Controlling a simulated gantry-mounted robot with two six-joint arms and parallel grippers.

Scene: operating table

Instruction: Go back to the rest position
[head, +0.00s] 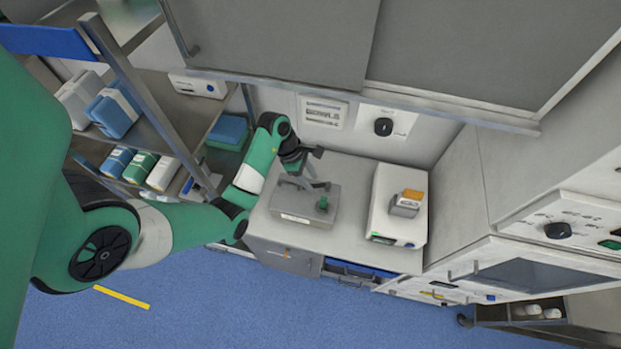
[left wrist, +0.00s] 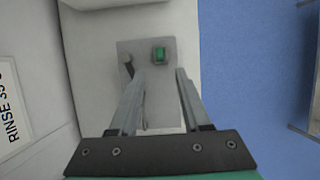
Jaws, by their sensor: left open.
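My left gripper (head: 316,170) is over the counter in the head view, above a grey box with a green knob (head: 322,203). In the left wrist view its two fingers (left wrist: 160,73) are spread apart with nothing held between them. The grey box (left wrist: 126,50) lies beyond the fingertips there, and its green knob (left wrist: 160,54) shows just past them. The fingers hide part of the box. I cannot tell the exact gap between fingertips and box. My right gripper is not in view.
Shelves with bottles and boxes (head: 115,108) stand at the left. Grey cabinets (head: 460,50) overhang the back. Blue floor (head: 200,300) is open in front.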

